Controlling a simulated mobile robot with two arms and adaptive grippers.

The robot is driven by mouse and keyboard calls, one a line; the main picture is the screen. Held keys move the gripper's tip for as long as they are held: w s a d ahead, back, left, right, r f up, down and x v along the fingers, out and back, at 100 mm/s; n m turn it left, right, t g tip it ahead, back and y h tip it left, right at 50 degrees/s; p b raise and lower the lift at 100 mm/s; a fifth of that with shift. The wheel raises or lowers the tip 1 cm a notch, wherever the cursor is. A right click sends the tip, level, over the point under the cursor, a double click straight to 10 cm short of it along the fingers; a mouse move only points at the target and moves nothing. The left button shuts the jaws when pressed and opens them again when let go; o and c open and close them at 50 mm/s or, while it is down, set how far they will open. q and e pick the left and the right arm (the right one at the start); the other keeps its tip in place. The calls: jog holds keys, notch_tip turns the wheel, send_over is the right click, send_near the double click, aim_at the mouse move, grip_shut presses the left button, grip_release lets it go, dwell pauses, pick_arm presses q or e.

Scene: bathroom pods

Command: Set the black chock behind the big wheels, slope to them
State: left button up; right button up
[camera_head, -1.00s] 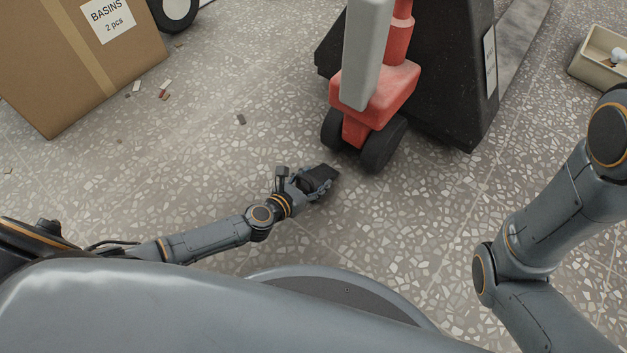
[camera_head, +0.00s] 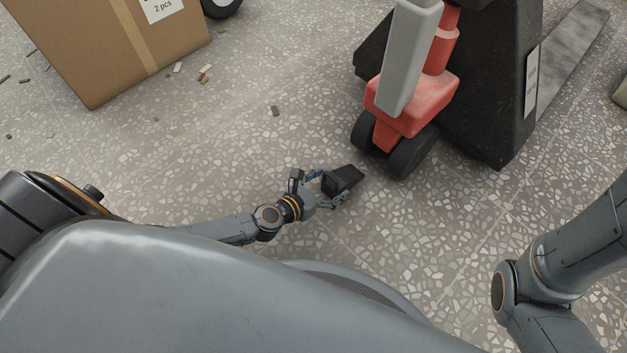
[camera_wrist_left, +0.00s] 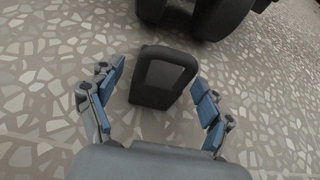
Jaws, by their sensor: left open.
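The black chock (camera_head: 342,180) sits on the speckled floor just in front of the big wheels (camera_head: 411,153) of the red pallet truck, with a gap between them. My left gripper (camera_head: 326,188) is open, its fingers on either side of the chock. In the left wrist view the chock (camera_wrist_left: 163,77) stands between the spread blue-padded fingers (camera_wrist_left: 155,102), apart from both. The wheels (camera_wrist_left: 220,14) show beyond it at the top. Its sloped face appears to lead toward the wheels. My right gripper is out of view; only part of that arm shows at the right.
The red truck head with its grey handle (camera_head: 411,55) rises above the wheels, beside a large black block (camera_head: 483,90). A cardboard box (camera_head: 108,45) stands at the upper left. Small debris chips (camera_head: 205,72) lie near it. The floor left of the chock is mostly clear.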

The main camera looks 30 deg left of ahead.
pick_arm(q)
jog(key=p+v, duration=0.1)
jog(key=v, duration=0.6)
jog(key=shift+s+a+r, duration=0.1)
jog(key=shift+s+r, duration=0.05)
jog(key=shift+s, duration=0.15)
